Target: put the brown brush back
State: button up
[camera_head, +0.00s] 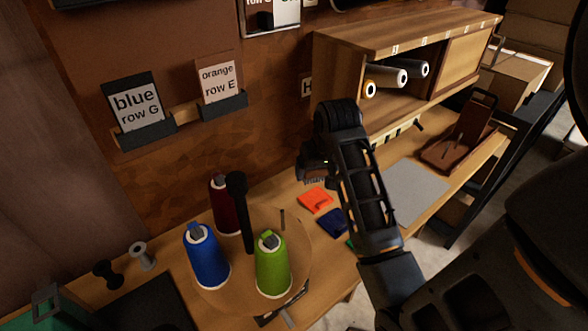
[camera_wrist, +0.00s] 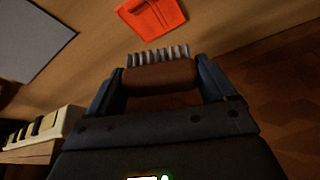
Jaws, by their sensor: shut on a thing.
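The brown brush (camera_wrist: 160,76) is between the two fingers of my gripper (camera_wrist: 158,84) in the wrist view, with its row of grey bristles pointing away from my palm. My gripper (camera_head: 314,168) is shut on the brush, above the workbench and near the back wall in the head view. There the dark wrist and gripper hide most of the brush; only the pale bristles (camera_head: 314,181) seem to show below it. The bristles appear close to an orange folded piece (camera_wrist: 152,14), but I cannot tell the height above the bench.
A round wooden stand (camera_head: 215,299) carries blue, green and dark red thread cones at left. The orange piece (camera_head: 315,200) and a dark blue one (camera_head: 333,222) lie on the bench.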

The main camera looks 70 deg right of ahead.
jog(key=w+d, duration=0.1)
jog(key=w, duration=0.1)
jog(key=w+d+f, duration=0.1)
jog(key=w+d, duration=0.1)
jog(key=w, duration=0.1)
jog(key=w+d+f+p, duration=0.1)
jog(key=w, duration=0.1)
jog(key=shift+w+d, duration=0.15)
jog(key=shift+d, duration=0.1)
notch_tip(320, 180, down, 4)
jog(key=shift+f, duration=0.1)
jog(key=shift+w+d+f+p, duration=0.1)
jog(key=shift+w+f+p, duration=0.05)
jog(key=shift+f+p, duration=0.25)
jog(key=shift+f, duration=0.15)
jog(key=o, duration=0.8)
jog(key=shift+o, duration=0.2)
jog(key=v, duration=1.2)
jog(key=shift+r, duration=0.2)
jog(key=shift+d, duration=0.1)
